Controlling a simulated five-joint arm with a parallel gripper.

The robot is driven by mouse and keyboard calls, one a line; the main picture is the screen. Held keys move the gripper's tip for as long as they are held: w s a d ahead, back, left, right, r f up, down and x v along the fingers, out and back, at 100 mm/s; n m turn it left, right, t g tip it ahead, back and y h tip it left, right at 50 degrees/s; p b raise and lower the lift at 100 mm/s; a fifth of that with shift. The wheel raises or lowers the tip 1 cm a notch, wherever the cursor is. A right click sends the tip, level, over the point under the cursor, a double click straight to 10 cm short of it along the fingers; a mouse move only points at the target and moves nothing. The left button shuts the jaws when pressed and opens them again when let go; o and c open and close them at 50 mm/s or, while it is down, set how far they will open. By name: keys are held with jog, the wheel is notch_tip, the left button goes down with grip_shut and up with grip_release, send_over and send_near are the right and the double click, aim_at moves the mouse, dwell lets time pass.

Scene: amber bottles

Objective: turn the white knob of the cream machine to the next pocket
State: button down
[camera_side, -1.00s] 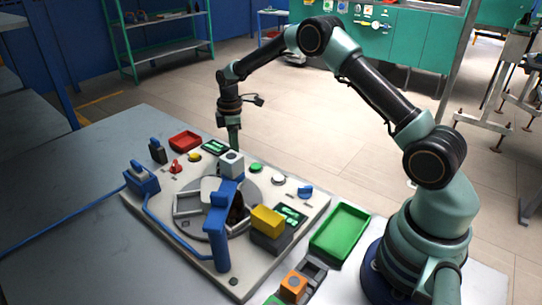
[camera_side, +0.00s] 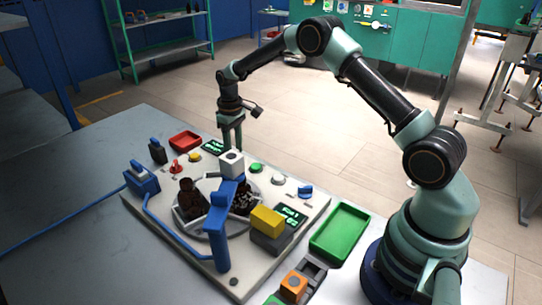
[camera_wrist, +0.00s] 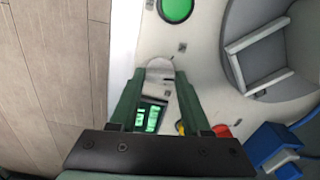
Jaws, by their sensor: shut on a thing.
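My gripper (camera_wrist: 160,75) is shut on the white knob (camera_wrist: 160,66) of the cream machine, with one finger on each side of it in the wrist view. In the side view my gripper (camera_side: 231,146) points down at the machine's far edge, and the knob is hidden there behind a pale block. The cream machine (camera_side: 150,210) carries a round turntable with pocket walls (camera_wrist: 262,45). Dark amber bottles (camera_side: 190,198) stand on the turntable, partly behind a blue arm.
A blue post and arm (camera_side: 218,240) with a pale block (camera_side: 231,164) rises over the turntable. A yellow block (camera_side: 268,220), a red tray (camera_side: 185,141), a green tray (camera_side: 340,231) and a green button (camera_wrist: 176,9) are around it. A small green screen (camera_wrist: 147,117) lies near my fingers.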

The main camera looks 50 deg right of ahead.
jog(key=shift+m, duration=0.6)
jog(key=shift+r, duration=0.1)
jog(key=shift+c, duration=1.8)
grip_release()
notch_tip(320, 180, up, 12)
